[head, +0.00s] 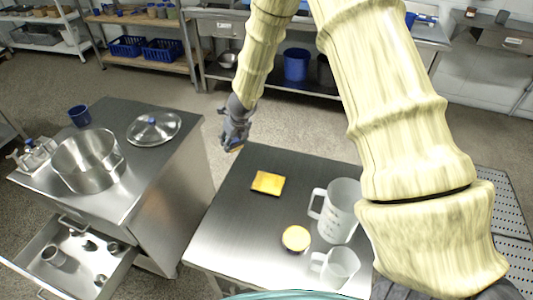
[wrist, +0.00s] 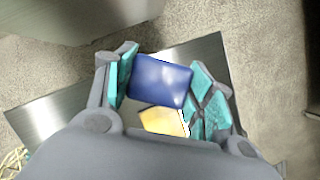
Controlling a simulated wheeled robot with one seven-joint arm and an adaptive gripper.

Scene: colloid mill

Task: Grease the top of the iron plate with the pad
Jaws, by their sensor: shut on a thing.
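My gripper (head: 235,137) is beyond the back left corner of the steel table, above the floor in the head view. In the wrist view my gripper (wrist: 160,90) is shut on a blue, square pad (wrist: 160,80), with teal fingertips at its left and right sides. A small yellowish bit shows at the fingertips in the head view. A yellow patch (wrist: 163,120) shows below the pad in the wrist view; I cannot tell what it belongs to. A flat yellow-orange square (head: 268,183) lies on the table. I cannot make out an iron plate for sure.
The steel table (head: 225,225) also carries a round yellow-topped container (head: 296,238), a large clear jug (head: 340,210) and a smaller one (head: 338,267). On the left, a cabinet with an open drawer (head: 60,285) bears a pot (head: 88,160) and a lid (head: 154,128).

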